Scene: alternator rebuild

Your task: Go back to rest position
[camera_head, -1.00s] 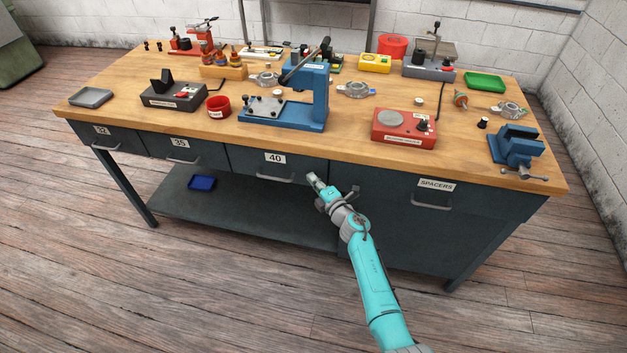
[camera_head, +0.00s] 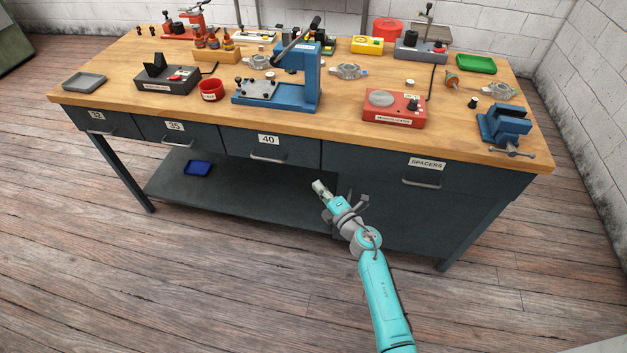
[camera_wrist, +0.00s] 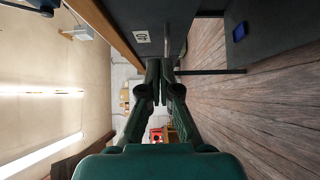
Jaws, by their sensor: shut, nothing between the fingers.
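My gripper (camera_head: 319,187) is shut and empty in the head view. It is in front of the workbench, below the tabletop and just below and right of the drawer labelled 40 (camera_head: 268,147). It looks clear of the drawer fronts, which are all closed. In the wrist view the dark green fingers (camera_wrist: 164,72) come together, with the drawer front and its 40 label (camera_wrist: 143,37) beyond them at the top.
A blue tray (camera_head: 198,168) lies on the lower shelf. The floor in front is clear.

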